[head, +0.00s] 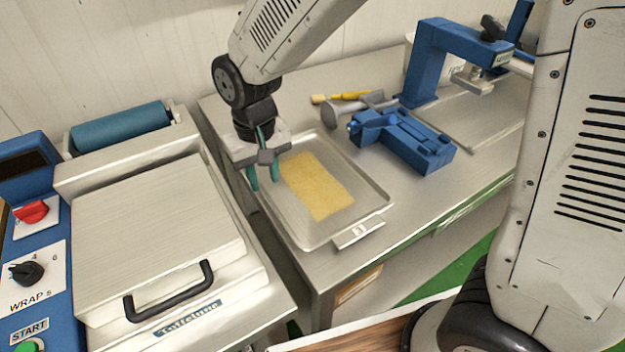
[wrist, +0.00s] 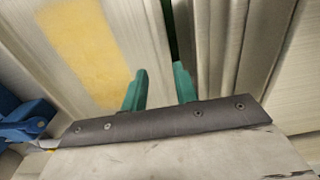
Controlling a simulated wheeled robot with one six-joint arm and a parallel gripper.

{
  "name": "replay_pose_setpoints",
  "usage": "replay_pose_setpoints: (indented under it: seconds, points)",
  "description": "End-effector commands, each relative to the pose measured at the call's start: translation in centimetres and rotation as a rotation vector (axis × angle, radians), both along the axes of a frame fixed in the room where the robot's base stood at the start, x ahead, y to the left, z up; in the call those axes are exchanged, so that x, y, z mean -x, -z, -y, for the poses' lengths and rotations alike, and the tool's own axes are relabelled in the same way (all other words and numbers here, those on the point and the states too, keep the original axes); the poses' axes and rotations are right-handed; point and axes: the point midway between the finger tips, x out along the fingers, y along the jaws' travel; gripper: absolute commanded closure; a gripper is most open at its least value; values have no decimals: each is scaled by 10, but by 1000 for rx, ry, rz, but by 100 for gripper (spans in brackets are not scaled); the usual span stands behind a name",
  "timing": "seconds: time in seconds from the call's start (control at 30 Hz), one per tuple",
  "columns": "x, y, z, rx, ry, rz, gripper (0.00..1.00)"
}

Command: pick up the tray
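The tray (head: 305,232) is a shallow metal tray with a raised rim, lying flat on the steel table. A flat yellow slab (head: 318,186) lies in it, and a small label tab (head: 358,232) sits at its front edge. My gripper (head: 264,180) is at the tray's left rim, pointing down. Its two teal fingers are apart with nothing gripped between them. In the wrist view my gripper (wrist: 160,78) has one finger over the tray side and one over the dark gap beside it. I cannot tell how far the fingers reach down around the rim.
A wrapping machine (head: 160,230) with a black handle stands to the left, across a narrow gap from the table. A blue tool (head: 402,140) lies right of the tray. A blue press (head: 432,60) stands behind it. Table space in front right of the tray is clear.

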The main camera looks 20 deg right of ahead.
Motion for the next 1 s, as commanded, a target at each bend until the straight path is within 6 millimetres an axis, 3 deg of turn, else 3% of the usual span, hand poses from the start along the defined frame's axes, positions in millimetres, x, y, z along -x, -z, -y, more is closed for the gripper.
replay_pose_setpoints:
  seconds: [0.23,0.53,0.63,0.67,1.0]
  points:
    - [5,35,1,2,0,-2,71]
    - [4,41,1,0,-1,1,71]
    - [4,41,1,0,-1,1,96]
    - [4,41,1,0,-1,1,100]
    - [4,40,1,0,0,1,100]
